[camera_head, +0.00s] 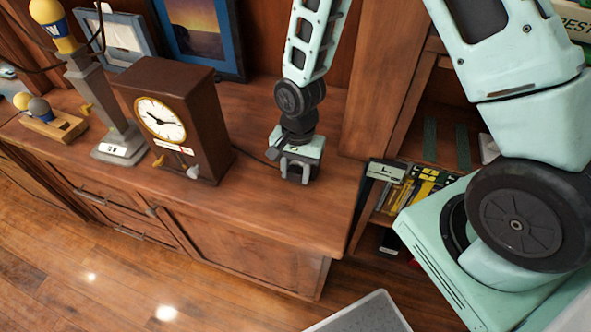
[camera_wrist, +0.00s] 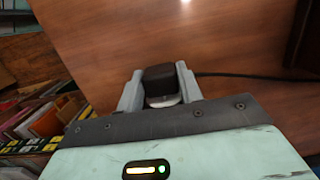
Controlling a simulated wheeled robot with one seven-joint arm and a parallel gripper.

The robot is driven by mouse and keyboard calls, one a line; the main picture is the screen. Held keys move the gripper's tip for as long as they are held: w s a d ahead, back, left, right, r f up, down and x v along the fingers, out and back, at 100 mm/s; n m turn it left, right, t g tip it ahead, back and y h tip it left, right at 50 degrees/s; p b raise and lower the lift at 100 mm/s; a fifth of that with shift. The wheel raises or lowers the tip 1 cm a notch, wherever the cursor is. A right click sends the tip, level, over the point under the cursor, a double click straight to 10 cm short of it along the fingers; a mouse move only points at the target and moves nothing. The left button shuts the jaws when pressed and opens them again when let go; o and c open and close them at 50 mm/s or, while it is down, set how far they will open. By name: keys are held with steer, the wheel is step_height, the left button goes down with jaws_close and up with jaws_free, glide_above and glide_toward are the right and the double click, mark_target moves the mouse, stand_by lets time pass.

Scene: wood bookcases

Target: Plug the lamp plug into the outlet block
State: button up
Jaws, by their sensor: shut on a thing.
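My gripper (camera_head: 300,168) is low over the right part of the wooden cabinet top. In the wrist view, its two grey fingers are shut on a dark plug (camera_wrist: 160,78). A black cord (camera_wrist: 245,74) runs from the plug toward the right; a short piece shows left of my gripper in the head view. The plug is mostly hidden there. A lamp-like grey post (camera_head: 100,100) with a yellow top stands on the left of the cabinet. I cannot clearly make out an outlet block, nor tell whether the plug touches the wood.
A brown clock (camera_head: 190,95) stands left of my gripper. A wooden piece with round knobs (camera_head: 50,120) lies far left. Framed pictures (camera_head: 200,35) lean at the back. A lower shelf (camera_head: 425,185) with books is to the right. The cabinet top before my gripper is clear.

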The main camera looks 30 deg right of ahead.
steer(key=shift+w+d, duration=0.25)
steer(key=o, duration=1.1)
steer(key=shift+c, duration=0.2)
steer(key=shift+r, duration=0.1)
step_height(320, 180, up, 17)
steer(key=w+d, duration=0.1)
steer(key=shift+w+d, duration=0.3)
steer(key=s+a+r+n, duration=0.2)
steer(key=s+a+n, duration=0.2)
steer(key=s+n, duration=0.4)
steer(key=s+a+r+n+t, duration=0.1)
steer(key=s+a+r+n, duration=0.2)
steer(key=s+n, duration=0.5)
steer(key=s+a, duration=0.1)
steer(key=s, duration=0.2)
steer(key=shift+a+r+n, duration=0.2)
steer(key=shift+r+n, duration=0.1)
steer(key=shift+n, duration=0.1)
